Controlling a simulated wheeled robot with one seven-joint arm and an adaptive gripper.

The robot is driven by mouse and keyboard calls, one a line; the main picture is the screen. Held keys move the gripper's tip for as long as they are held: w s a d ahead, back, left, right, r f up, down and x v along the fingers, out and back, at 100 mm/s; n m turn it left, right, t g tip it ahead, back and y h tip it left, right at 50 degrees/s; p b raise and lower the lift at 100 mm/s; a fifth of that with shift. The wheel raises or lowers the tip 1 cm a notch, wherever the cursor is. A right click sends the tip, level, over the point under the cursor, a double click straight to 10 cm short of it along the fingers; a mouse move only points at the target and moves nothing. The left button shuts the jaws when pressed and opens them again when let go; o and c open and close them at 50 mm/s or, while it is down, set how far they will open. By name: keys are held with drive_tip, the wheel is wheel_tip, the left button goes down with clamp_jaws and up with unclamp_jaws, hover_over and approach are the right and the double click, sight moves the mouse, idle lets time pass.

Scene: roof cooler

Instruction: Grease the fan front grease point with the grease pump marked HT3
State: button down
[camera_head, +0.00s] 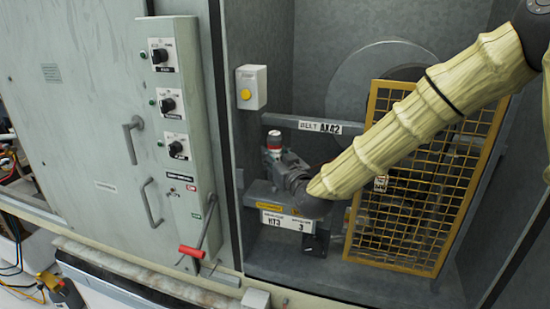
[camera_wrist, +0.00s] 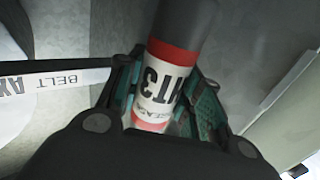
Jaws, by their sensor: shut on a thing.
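The grease pump (camera_wrist: 172,85) is a dark cylinder with red bands and a white label reading HT3 in the wrist view. My gripper (camera_wrist: 163,98) is shut on it, with a greenish finger pad on each side. In the head view the pump's red-and-white end (camera_head: 274,142) sticks up above my gripper (camera_head: 276,160), inside the open bay. A white plate marked HT3 and 3 (camera_head: 285,223) is on a grey bar below my gripper. A dark bracket (camera_head: 316,243) sits beside the plate. I cannot make out the fan front grease point itself; my arm covers part of this area.
A yellow mesh guard (camera_head: 400,225) stands in front of the fan on the right. A bar labelled BELT AX42 (camera_head: 320,127) runs behind my gripper. A box with a yellow button (camera_head: 250,88) and a control panel with a red-handled lever (camera_head: 191,251) are on the left.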

sight(277, 135)
drive_tip(key=shift+f+b, duration=0.7)
drive_tip(key=shift+f, duration=0.05)
drive_tip(key=shift+r, duration=0.7)
idle(0.3)
drive_tip(key=shift+f+b, duration=0.45)
drive_tip(key=shift+f, duration=0.25)
drive_tip(key=shift+r, duration=0.8)
drive_tip(key=shift+r+p, duration=1.5)
drive_tip(key=shift+r, duration=2)
